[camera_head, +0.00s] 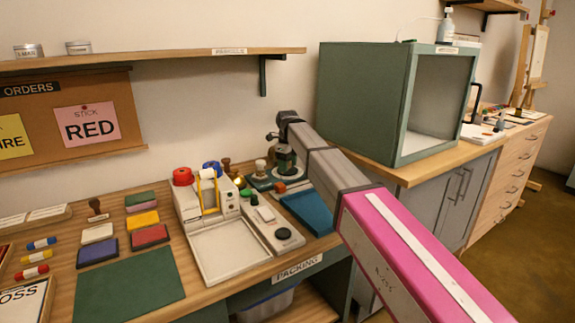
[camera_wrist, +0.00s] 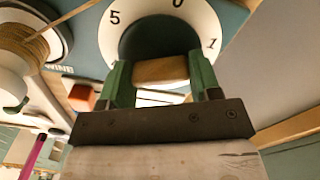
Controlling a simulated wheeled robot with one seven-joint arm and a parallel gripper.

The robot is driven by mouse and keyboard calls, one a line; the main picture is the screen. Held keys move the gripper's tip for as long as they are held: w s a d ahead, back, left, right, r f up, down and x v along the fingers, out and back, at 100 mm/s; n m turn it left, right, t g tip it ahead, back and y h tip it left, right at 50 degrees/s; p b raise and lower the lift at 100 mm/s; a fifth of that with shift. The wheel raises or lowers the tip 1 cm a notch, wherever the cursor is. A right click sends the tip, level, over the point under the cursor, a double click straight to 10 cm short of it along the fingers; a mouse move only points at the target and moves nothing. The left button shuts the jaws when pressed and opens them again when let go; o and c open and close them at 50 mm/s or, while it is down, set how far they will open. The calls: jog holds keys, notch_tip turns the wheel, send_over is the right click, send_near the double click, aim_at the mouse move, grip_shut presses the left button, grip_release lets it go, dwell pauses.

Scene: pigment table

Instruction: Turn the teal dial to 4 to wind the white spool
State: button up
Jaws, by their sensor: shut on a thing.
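The teal dial (camera_wrist: 160,38) looks dark green in the wrist view, on a white face with 5, 0 and 1 showing. The rest of the scale and the pointer are hidden, so I cannot tell its setting. My gripper (camera_wrist: 160,75) is shut on the dial, with one green finger on each side. A tan block shows between the fingers. The white spool (camera_wrist: 12,88), with tan twine around it, stands left of the dial, partly cut off by the frame. In the head view my gripper (camera_head: 286,165) is small at the back of the table.
A red block (camera_wrist: 82,97) lies near the dial. In the head view, a white machine (camera_head: 212,210) with a tray stands left of my gripper, and a blue tray (camera_head: 308,212) lies in front. A large green booth (camera_head: 362,100) stands to the right, behind my arm.

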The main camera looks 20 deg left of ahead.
jog(key=o, duration=0.9)
jog(key=shift+r, duration=0.1)
notch_tip(320, 180, up, 9)
jog(key=shift+r, duration=0.8)
